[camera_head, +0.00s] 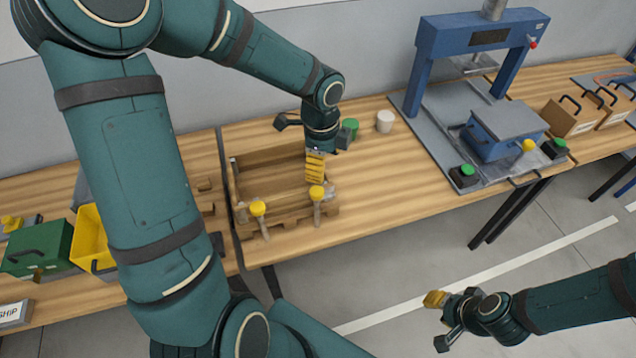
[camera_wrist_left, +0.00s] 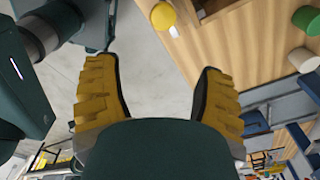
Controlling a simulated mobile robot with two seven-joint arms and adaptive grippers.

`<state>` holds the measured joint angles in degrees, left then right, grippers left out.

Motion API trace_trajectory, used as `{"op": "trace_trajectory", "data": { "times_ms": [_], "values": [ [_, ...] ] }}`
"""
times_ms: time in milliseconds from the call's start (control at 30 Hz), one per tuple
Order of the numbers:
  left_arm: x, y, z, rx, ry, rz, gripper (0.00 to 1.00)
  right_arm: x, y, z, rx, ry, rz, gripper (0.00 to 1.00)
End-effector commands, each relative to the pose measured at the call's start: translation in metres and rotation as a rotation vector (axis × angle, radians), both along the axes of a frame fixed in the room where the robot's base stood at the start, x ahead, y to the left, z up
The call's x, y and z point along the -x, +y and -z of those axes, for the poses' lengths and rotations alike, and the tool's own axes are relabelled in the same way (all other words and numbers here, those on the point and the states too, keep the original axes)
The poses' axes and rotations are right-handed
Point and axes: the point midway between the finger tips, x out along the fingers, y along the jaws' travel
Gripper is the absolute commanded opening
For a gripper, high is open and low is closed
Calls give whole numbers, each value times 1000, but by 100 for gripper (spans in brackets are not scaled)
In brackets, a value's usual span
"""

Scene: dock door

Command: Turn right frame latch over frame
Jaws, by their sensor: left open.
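A wooden frame (camera_head: 236,190) lies on the bench, with two yellow-knobbed latches along its front side. The right frame latch (camera_head: 316,193) has its knob at the top and a lighter stem running down toward the front edge. The left latch (camera_head: 258,209) stands beside it. My left gripper (camera_head: 315,168) points down just behind the right latch's knob. In the left wrist view my left gripper (camera_wrist_left: 158,98) is open and empty, with a yellow knob (camera_wrist_left: 163,16) beyond its fingertips. My right gripper (camera_head: 435,299) is away from the bench over the floor; its finger gap is unclear.
A blue press (camera_head: 480,40) stands further right. A yellow bin (camera_head: 92,240) and green box (camera_head: 38,249) are at left. The bench between frame and press is clear.

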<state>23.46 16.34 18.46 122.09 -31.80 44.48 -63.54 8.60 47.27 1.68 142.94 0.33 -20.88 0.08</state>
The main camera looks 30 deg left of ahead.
Motion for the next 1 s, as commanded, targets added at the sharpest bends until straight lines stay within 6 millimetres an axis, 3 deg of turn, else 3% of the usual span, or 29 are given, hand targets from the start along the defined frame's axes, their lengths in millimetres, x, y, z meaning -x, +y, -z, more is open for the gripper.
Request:
{"op": "trace_trajectory", "data": {
  "times_ms": [100,233,700,1000],
  "values": [
    [1,15,-18,-51,6,65,70,0,0,-4,-1,0,0,34],
    [2,18,-12,-61,12,83,70,0,0,-2,0,-1,1,34],
    [3,17,77,-58,14,80,70,-1,1,16,3,0,2,34],
    [2,17,113,-58,12,79,70,-1,1,24,5,0,2,34]
  ]
}}
